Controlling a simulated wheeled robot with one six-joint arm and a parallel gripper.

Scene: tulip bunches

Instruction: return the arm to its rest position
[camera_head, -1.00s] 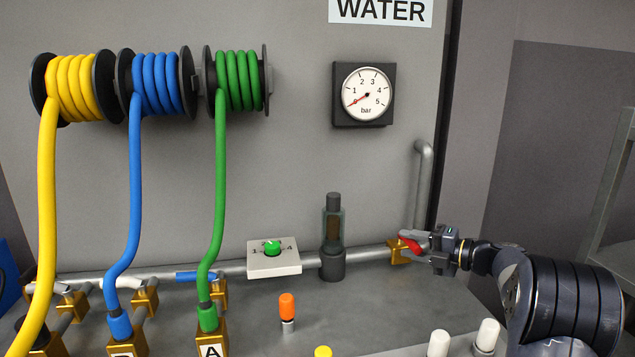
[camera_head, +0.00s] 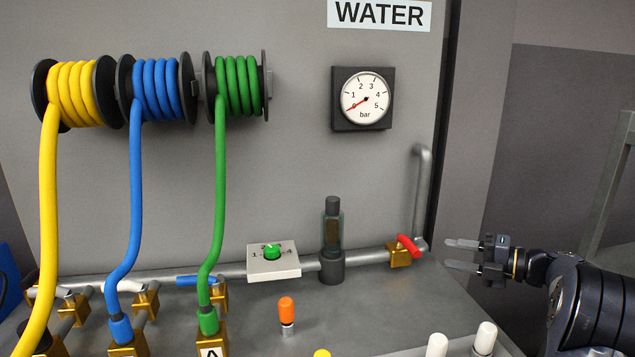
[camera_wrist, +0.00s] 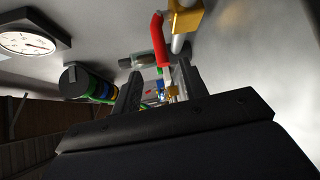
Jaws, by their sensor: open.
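My gripper (camera_head: 462,255) is open and empty at the right side of the head view, right of the bench's pipe end. Its two fingers point left. A gap separates it from the red valve handle (camera_head: 409,246), which sits on a brass valve body (camera_head: 399,258) on the pipe. In the wrist view the open fingers (camera_wrist: 156,88) show at the middle, and the red handle (camera_wrist: 159,40) lies beyond them at the top.
A pressure gauge (camera_head: 365,98) on the grey panel reads about 0. Yellow, blue (camera_head: 137,200) and green hoses hang at the left. An orange-capped peg (camera_head: 287,310) and white-capped pegs (camera_head: 485,338) stand on the bench (camera_head: 390,305). A white dial box (camera_head: 273,262) sits by the pipe.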

